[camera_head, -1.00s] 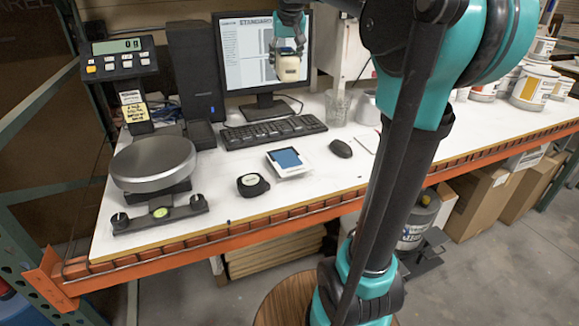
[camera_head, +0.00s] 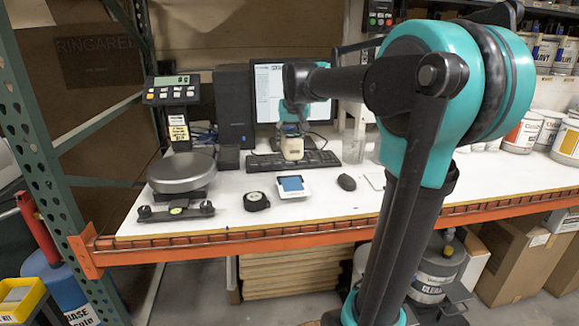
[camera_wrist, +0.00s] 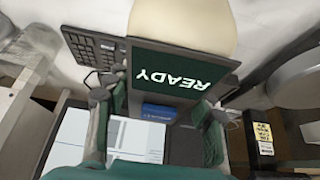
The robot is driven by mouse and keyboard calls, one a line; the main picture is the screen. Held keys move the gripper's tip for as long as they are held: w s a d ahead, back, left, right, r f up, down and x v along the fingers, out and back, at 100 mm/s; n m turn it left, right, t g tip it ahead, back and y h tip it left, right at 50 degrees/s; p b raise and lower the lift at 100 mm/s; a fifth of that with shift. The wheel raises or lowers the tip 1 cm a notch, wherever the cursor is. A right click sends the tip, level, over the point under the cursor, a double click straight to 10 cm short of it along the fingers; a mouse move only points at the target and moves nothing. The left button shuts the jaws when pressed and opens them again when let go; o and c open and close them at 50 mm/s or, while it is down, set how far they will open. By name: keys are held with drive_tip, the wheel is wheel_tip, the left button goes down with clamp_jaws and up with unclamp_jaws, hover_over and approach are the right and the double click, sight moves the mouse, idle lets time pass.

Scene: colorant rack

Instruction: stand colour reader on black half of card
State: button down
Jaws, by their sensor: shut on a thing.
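The colour reader (camera_head: 292,148) is a cream device, held roughly upright in front of the keyboard in the head view. My gripper (camera_head: 292,126) is shut on its upper part. In the wrist view the reader's cream body (camera_wrist: 185,22) and dark screen reading READY fill the top, with a blue part (camera_wrist: 158,112) between my fingers (camera_wrist: 160,120). I cannot make out a black half.
A black round tape-measure-like object (camera_head: 256,201) lies left of the card, a mouse (camera_head: 347,182) right of it. The keyboard (camera_head: 293,160) and monitor (camera_head: 268,95) stand behind. A scale (camera_head: 181,172) is at left, a glass beaker (camera_head: 354,150) at back right.

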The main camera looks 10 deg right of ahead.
sight(294, 137)
wheel_tip(294, 137, down, 10)
drive_tip(key=shift+r, duration=0.1)
idle(0.4)
drive_tip(key=c, duration=0.6)
unclamp_jaws()
drive_tip(key=v, duration=1.2)
